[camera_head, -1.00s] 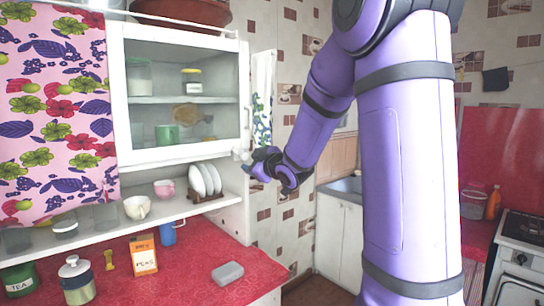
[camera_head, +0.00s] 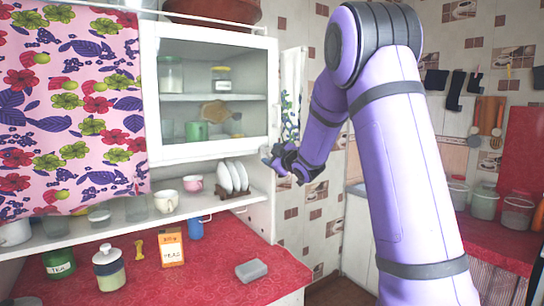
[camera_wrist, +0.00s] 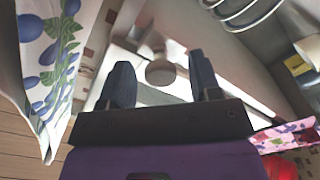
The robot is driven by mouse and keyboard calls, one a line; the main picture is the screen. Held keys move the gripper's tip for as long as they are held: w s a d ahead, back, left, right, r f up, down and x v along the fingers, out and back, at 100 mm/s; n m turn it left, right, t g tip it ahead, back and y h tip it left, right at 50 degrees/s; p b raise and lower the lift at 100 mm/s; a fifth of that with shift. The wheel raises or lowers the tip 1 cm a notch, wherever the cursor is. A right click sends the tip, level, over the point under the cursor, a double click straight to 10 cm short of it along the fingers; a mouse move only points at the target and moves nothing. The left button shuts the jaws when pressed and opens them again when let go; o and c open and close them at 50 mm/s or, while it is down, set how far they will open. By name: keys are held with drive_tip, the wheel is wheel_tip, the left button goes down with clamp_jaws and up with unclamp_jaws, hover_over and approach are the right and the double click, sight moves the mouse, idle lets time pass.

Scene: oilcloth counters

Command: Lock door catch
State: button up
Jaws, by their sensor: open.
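The glazed cabinet door (camera_head: 210,152) has a white frame and looks closed. The door catch shows in the wrist view as a pale round knob (camera_wrist: 160,73) in front of the gap between my fingers. In the head view the catch is small and partly hidden at the door's lower right corner (camera_head: 266,149). My gripper (camera_head: 272,161) is beside that corner, with its fingers pointing left at it. In the wrist view my gripper (camera_wrist: 160,85) is open, with two dark fingers apart and nothing held. I cannot tell whether a finger touches the catch.
A white cloth with blue and green print (camera_wrist: 45,70) hangs close to my gripper. White plates in a rack (camera_head: 232,178) stand on the shelf below the door. A grey block (camera_head: 251,270) and a tea box (camera_head: 171,247) are on the red counter (camera_head: 222,285).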

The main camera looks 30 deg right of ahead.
drive_tip(key=shift+w, duration=0.4)
drive_tip(key=shift+c, duration=0.2)
drive_tip(key=c, duration=0.9)
drive_tip(key=shift+m, duration=0.4)
drive_tip(key=m, duration=0.8)
